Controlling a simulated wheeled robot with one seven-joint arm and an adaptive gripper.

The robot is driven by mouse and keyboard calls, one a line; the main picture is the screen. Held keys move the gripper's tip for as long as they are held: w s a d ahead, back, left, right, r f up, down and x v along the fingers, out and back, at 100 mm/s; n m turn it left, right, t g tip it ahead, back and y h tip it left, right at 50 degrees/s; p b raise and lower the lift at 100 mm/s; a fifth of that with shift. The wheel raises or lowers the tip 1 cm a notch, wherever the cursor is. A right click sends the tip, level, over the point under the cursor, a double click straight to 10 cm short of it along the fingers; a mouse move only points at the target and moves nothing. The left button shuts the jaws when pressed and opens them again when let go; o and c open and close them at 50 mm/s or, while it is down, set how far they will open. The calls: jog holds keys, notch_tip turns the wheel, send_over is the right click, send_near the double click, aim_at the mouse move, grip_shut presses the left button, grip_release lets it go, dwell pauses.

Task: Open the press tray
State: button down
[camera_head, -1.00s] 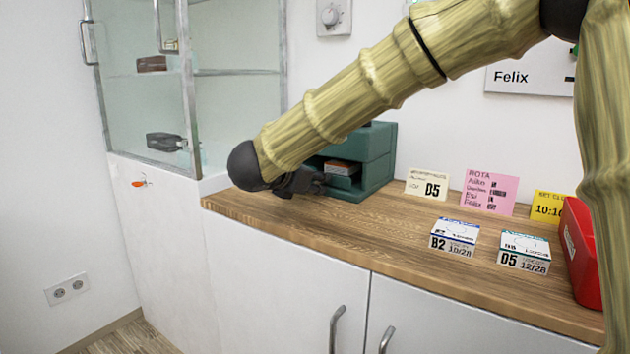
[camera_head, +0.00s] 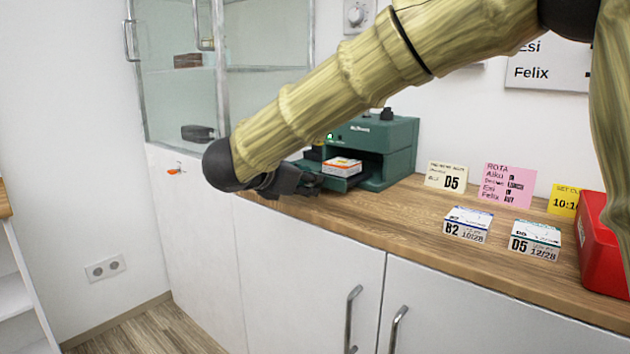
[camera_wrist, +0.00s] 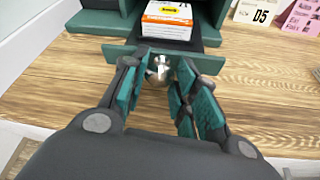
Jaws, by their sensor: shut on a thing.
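The green press (camera_head: 388,136) stands on the wooden counter against the wall. Its press tray (camera_head: 352,182) sticks out of the front opening toward my gripper. A white and orange box (camera_head: 342,165) lies on the tray; it also shows in the wrist view (camera_wrist: 167,20). My gripper (camera_head: 312,184) is at the tray's front. In the wrist view, its two teal-padded fingers (camera_wrist: 160,80) are on either side of the round metal knob (camera_wrist: 159,68) on the tray's front panel (camera_wrist: 207,62), shut on it. My arm hides part of the counter's left end.
Two small labelled boxes, B2 (camera_head: 467,225) and D5 (camera_head: 535,240), stand on the counter (camera_head: 400,222). Note cards (camera_head: 509,184) lean at the wall. A red bin (camera_head: 604,250) is at the right. A glass-doored cabinet (camera_head: 172,100) stands at the left.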

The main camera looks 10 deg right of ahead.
jog(key=c, duration=1.1)
grip_release()
jog(key=shift+d, duration=0.1)
jog(key=v, duration=1.2)
